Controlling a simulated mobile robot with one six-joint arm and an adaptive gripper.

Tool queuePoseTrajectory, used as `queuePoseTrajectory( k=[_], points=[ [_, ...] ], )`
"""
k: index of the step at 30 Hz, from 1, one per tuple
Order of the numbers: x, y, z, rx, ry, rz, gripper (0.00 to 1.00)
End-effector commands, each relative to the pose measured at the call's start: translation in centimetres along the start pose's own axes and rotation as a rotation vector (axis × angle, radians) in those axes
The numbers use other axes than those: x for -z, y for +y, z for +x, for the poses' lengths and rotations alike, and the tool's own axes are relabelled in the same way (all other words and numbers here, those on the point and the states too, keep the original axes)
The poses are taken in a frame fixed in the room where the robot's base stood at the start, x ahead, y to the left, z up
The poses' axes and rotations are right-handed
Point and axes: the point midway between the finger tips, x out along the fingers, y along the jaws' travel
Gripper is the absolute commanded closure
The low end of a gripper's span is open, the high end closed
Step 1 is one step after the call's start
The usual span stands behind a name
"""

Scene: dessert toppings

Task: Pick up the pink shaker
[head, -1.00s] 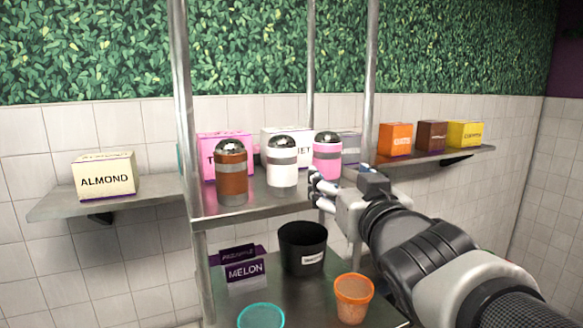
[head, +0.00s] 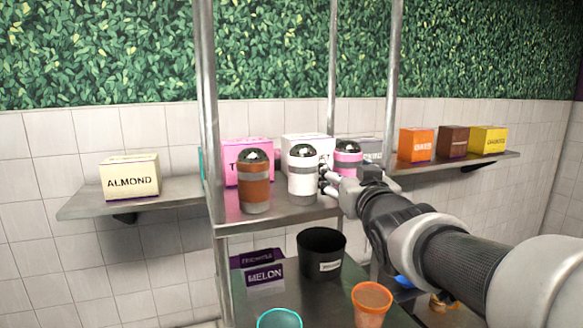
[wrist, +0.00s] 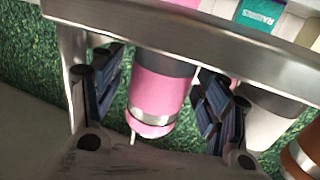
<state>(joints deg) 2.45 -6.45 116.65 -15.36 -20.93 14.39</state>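The pink shaker (head: 348,147) has a dark domed top and a grey band. It stands on the upper metal shelf (head: 270,222), right of the white shaker (head: 303,180). In the head view my gripper (head: 330,181) covers its lower part. In the wrist view the pink shaker (wrist: 158,98) lies between the two spread fingers of my gripper (wrist: 157,103). Gaps show between the fingers and the shaker, so the gripper looks open around it; how deep the shaker sits between them is hard to tell.
The white shaker stands close by the left finger side in the head view, with a brown shaker (head: 255,190) further left. Boxes stand behind, including a pink one (head: 236,152). A metal post (head: 392,80) rises behind on the right. Cups and a black bin (head: 321,262) are below.

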Motion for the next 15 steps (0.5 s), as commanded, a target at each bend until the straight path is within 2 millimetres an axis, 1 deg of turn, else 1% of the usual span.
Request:
queuePoseTrajectory(
  k=[2,15],
  points=[
    [-0.03,0.00,0.00,0.000,-0.001,0.000,0.38],
    [-0.02,0.00,-0.02,0.000,0.000,0.000,0.67]
  ],
)
